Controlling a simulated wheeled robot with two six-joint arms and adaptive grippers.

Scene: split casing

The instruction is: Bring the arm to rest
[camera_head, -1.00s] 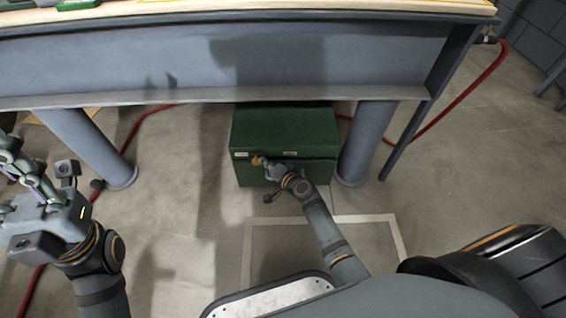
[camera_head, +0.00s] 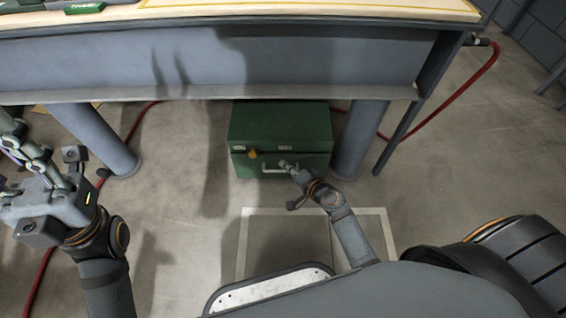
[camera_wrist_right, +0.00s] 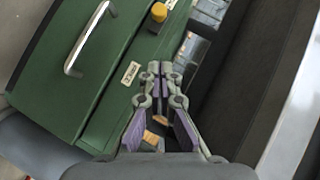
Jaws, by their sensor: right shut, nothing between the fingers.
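My right gripper (camera_head: 287,165) is shut and empty at the front of a green case (camera_head: 280,120) under the bench. In the head view its tips overlap the case's light handle (camera_head: 275,169); contact cannot be told. A yellow knob (camera_head: 252,154) sits left of the tips on the case's front. The right wrist view shows the closed fingertips (camera_wrist_right: 160,68) beside a small label, with the knob (camera_wrist_right: 158,12) above them and the handle (camera_wrist_right: 90,38) to the left. My left gripper (camera_head: 25,160) is raised at the left edge, partly cut off; its opening is unclear.
The grey bench (camera_head: 225,60) spans the top, with thick legs (camera_head: 95,140) on both sides of the case; the right leg (camera_head: 357,140) stands close to it. A red hose (camera_head: 462,98) runs along the floor. A pale outlined square (camera_head: 320,213) marks open floor before the case.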

